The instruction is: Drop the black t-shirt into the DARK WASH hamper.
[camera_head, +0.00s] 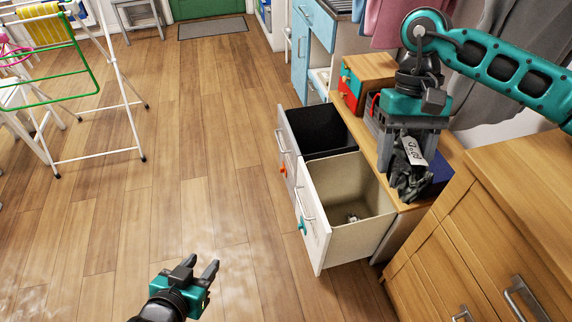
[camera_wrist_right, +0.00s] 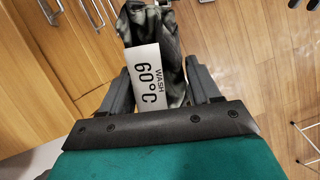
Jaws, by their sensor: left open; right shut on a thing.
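My right gripper (camera_head: 408,150) is shut on a dark, crumpled cloth (camera_head: 410,184), which looks like the black t-shirt. The cloth hangs above the wooden counter, right of the pull-out bins. In the right wrist view the cloth (camera_wrist_right: 172,40) sits between the fingers and carries a white label (camera_wrist_right: 149,77) reading WASH 60°C. Two hamper bins are pulled out: a farther one with a black inside (camera_head: 318,128) and a nearer one with a beige inside (camera_head: 345,190), holding something small. No DARK WASH lettering is readable. My left gripper (camera_head: 204,270) is open and empty above the floor.
A wooden cabinet (camera_head: 500,225) stands close at the right. A small box with red and teal drawers (camera_head: 351,85) sits on the counter behind my right gripper. Grey and pink cloths hang behind. A drying rack (camera_head: 98,155) is far left. The middle floor is clear.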

